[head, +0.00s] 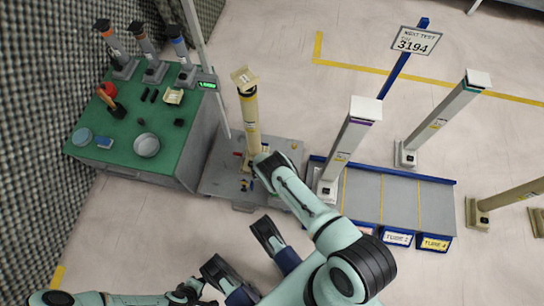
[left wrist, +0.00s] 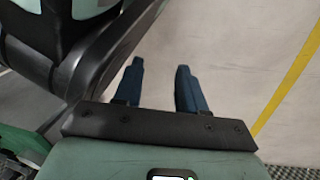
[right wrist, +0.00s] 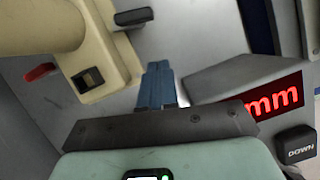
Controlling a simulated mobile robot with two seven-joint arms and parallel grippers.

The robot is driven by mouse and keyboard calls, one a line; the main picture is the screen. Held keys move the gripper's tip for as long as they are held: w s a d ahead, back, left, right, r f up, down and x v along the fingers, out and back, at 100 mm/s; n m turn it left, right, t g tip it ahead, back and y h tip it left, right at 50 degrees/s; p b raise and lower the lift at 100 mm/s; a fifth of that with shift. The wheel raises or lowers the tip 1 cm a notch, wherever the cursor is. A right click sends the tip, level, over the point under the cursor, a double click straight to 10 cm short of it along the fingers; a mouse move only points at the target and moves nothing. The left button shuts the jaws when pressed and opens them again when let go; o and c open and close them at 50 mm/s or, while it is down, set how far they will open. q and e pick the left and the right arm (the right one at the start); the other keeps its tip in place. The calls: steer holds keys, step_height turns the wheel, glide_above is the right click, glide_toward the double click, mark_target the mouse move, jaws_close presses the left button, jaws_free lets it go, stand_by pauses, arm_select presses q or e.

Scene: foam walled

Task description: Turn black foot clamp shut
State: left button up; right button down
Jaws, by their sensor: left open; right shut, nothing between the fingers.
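The cream tower (head: 250,120) stands upright on a grey plate, and its foot (right wrist: 100,55) fills the upper left of the right wrist view. A black clamp lever (right wrist: 133,17) sits at the foot's right edge. A red lever (right wrist: 40,71) lies at the foot's other side. My right gripper (right wrist: 158,66) is shut and empty, its blue fingertips below the black lever in the picture and apart from it. In the head view my right arm hides part of the plate. My left gripper (left wrist: 158,68) is open and empty over bare floor.
A box with a red "mm" display (right wrist: 272,102) and a black DOWN button (right wrist: 295,145) stands right of my right fingers. A white-grey tower (head: 348,145) stands beside the plate (head: 215,180). A green bench (head: 185,120) is at the left.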

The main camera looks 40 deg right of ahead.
steer(key=d, duration=0.1)
steer(key=w+d+f+b, duration=0.1)
steer(key=d+b, duration=0.1)
steer(key=shift+w+d+f, duration=0.15)
steer(key=shift+w+f, duration=0.1)
arm_select(q)
steer(key=s+f+g, duration=0.2)
steer(key=s+f, duration=0.1)
steer(key=s, duration=0.3)
steer(key=shift+s+a+f+b, duration=0.15)
steer(key=shift+a+f+b, duration=0.1)
steer(key=shift+a+b, duration=0.1)
arm_select(e)
steer(key=shift+w+d+r, duration=0.1)
steer(key=shift+w+d, duration=0.1)
steer(key=shift+d, duration=0.2)
steer(key=shift+s+d, duration=0.1)
